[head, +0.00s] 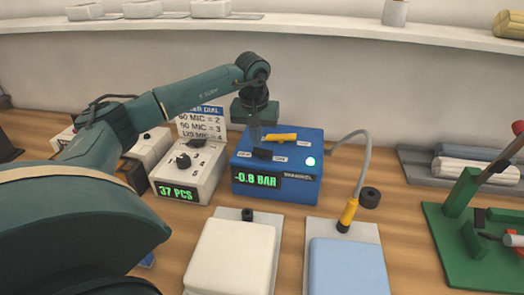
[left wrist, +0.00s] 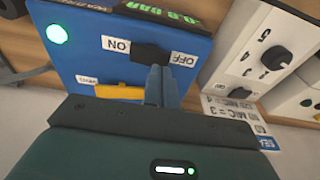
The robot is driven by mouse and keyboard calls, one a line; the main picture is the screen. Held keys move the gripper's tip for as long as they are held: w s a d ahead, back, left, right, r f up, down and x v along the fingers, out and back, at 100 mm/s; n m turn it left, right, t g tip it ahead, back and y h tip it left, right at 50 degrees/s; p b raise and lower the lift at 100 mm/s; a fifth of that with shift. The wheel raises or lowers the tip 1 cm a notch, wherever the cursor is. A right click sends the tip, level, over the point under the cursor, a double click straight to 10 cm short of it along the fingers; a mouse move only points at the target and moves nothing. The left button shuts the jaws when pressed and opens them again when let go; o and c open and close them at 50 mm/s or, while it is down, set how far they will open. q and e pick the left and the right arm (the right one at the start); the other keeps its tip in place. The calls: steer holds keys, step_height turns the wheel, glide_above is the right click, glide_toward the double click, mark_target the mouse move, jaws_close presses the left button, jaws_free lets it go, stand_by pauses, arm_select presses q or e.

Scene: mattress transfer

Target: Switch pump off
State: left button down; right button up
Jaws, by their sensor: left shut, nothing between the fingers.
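The pump is a blue box (head: 305,178) with a green display reading -0.8 BAR and a lit green lamp (head: 311,161). Its top has a black switch (left wrist: 148,51) between the labels ON and OFF, and a yellow lever (head: 283,137) beside it. The lamp also shows in the left wrist view (left wrist: 57,34). My left gripper (left wrist: 172,70) is shut and empty, pointing down over the pump top. Its fingertips are at the OFF end of the switch; whether they touch it I cannot tell. My right gripper is not in view.
A white dial box (head: 207,185) showing 37 PCS stands left of the pump. A grey hose (head: 366,150) runs from the pump to a yellow nozzle (head: 348,212) at the blue bag (head: 348,265). A white bag (head: 230,258) lies in front. A green stand (head: 465,240) is at right.

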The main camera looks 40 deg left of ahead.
mark_target(256, 151)
arm_select(q)
steer(key=shift+f+b, duration=0.5)
steer(key=shift+f, duration=0.4)
step_height(256, 151, up, 7)
steer(key=p, duration=0.6)
steer(key=shift+r, duration=0.15)
stand_by(0.8)
